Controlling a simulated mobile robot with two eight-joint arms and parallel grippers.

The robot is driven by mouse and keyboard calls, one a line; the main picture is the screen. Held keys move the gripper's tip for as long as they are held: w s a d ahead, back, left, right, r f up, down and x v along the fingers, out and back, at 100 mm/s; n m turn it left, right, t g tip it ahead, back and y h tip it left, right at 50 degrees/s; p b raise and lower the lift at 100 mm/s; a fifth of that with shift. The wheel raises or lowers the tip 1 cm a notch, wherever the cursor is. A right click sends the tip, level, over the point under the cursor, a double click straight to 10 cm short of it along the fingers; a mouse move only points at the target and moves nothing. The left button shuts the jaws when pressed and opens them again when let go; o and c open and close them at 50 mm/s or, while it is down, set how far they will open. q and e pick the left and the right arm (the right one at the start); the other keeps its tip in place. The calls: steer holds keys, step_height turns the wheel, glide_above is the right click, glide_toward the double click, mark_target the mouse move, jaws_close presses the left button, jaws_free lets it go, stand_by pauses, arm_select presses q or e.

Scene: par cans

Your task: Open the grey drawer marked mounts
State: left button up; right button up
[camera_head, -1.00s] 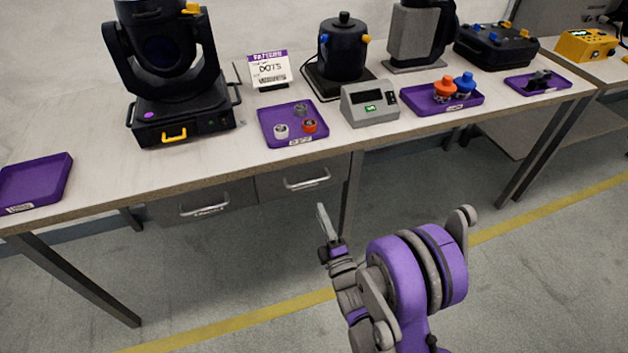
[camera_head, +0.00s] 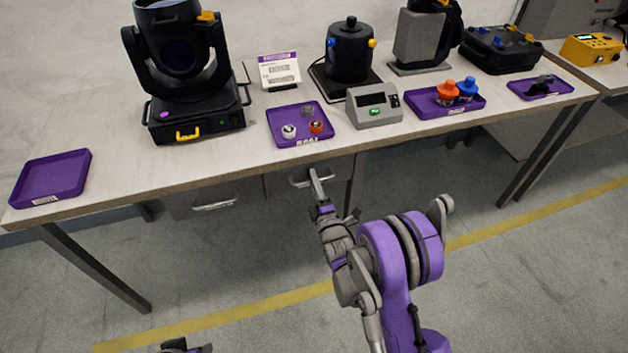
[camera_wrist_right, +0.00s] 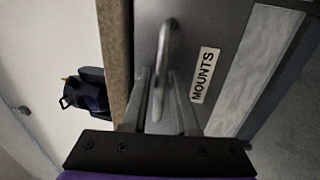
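The grey drawer (camera_wrist_right: 225,25) marked MOUNTS fills the upper middle of the right wrist view, with its label (camera_wrist_right: 203,75) beside a bar handle (camera_wrist_right: 165,50). In the head view it is the right drawer (camera_head: 276,184) under the bench, and looks shut. My right gripper (camera_head: 316,180) reaches its handle (camera_head: 298,180) there and hides part of it. In the wrist view my right gripper (camera_wrist_right: 158,85) is open, its fingers apart on either side of the handle's near part. I cannot tell whether they touch it. My left gripper's fingers are not visible.
A second grey drawer (camera_head: 215,200) is to the left. The bench (camera_head: 110,150) overhangs both drawers and carries purple trays, a stage light (camera_head: 190,120) and a small grey device (camera_head: 373,105). The floor in front is clear.

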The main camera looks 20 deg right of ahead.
jaws_close()
stand_by(1.4)
